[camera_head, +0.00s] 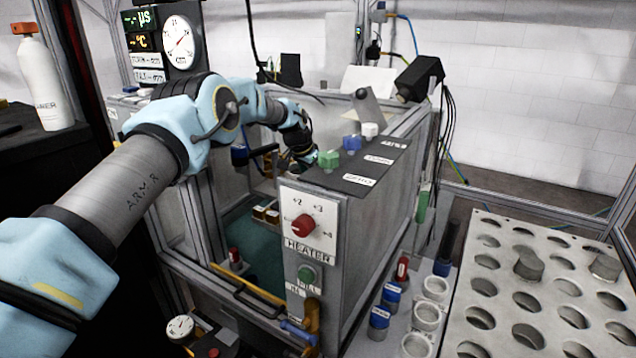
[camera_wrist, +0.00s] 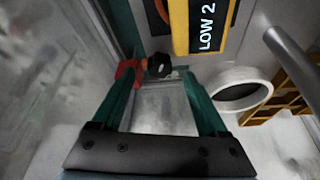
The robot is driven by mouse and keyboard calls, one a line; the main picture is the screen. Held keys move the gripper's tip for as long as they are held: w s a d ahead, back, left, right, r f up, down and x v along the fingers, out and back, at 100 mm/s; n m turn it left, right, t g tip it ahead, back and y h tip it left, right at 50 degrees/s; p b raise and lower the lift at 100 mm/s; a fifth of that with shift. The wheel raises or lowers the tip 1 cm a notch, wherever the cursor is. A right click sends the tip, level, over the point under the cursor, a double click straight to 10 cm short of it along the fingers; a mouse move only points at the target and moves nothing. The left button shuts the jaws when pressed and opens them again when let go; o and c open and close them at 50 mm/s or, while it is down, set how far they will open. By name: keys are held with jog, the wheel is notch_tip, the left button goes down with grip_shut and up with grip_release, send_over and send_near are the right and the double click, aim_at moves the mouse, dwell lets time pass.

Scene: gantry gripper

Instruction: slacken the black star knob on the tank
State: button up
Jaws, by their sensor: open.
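The black star knob (camera_wrist: 159,65) shows in the wrist view, just past the fingertips and about midway between them in the picture. A red piece (camera_wrist: 128,70) sits beside it on the left. My gripper (camera_wrist: 161,80) is open, with a teal finger on each side and nothing between them. I cannot tell whether either finger touches the knob. In the head view my arm reaches over the wall of the tank (camera_head: 365,235). There the gripper is mostly hidden behind the control panel, and I cannot make out the knob.
In the wrist view a yellow "LOW 2" label (camera_wrist: 207,27) is above right of the knob. A white round opening (camera_wrist: 240,88) and an orange rack (camera_wrist: 285,100) lie right. A clear wall is close on the left. The heater panel (camera_head: 310,228) stands in front.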

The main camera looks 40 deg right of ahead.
jog(key=shift+x, duration=1.3)
grip_shut()
